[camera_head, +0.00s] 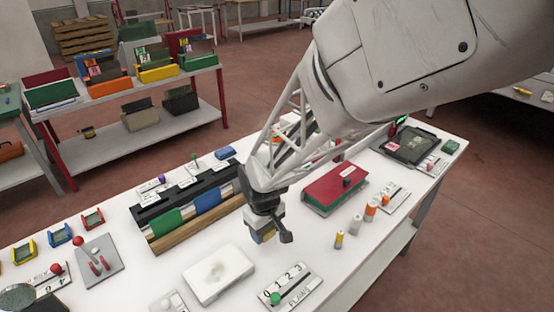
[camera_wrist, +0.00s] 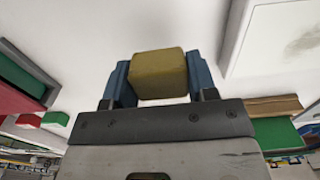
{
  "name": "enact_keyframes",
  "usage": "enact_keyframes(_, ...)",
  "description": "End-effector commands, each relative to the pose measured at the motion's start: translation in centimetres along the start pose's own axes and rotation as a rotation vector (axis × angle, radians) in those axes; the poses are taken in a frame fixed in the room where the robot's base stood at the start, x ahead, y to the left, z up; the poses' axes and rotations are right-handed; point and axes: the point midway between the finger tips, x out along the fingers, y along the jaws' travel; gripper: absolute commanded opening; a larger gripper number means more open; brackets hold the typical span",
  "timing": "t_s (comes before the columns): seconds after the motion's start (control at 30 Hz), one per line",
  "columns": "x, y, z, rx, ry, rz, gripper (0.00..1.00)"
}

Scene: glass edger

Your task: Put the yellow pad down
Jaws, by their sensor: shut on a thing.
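The yellow pad (camera_wrist: 160,75) is a small dull-yellow block, seen in the wrist view between two blue-grey fingers. My gripper (camera_wrist: 161,80) is shut on it, one finger against each side. In the head view, my gripper (camera_head: 266,232) hangs over the white table, and the pad (camera_head: 262,237) shows only in part at its tip. I cannot tell exactly how far the pad is above the table top.
The white table (camera_head: 190,262) has bare room around my gripper. A white tray (camera_head: 218,273) lies front left, a FLAWS board (camera_head: 290,287) in front, and a wooden rail with green and blue pads (camera_head: 206,201) behind left.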

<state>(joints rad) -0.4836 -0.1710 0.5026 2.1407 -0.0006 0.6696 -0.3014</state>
Motion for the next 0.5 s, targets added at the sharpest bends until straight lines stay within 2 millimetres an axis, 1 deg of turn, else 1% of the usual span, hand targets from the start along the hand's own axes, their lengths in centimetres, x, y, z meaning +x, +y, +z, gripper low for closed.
enact_keyframes(0.27, 0.1, 0.0, 0.0, 0.0, 0.0, 0.0, 0.27)
enact_keyframes(0.37, 0.7, 0.0, 0.0, 0.0, -0.001, 0.0, 0.27)
enact_keyframes(0.5, 2.1, 0.0, 0.0, 0.0, -0.002, -0.001, 0.27)
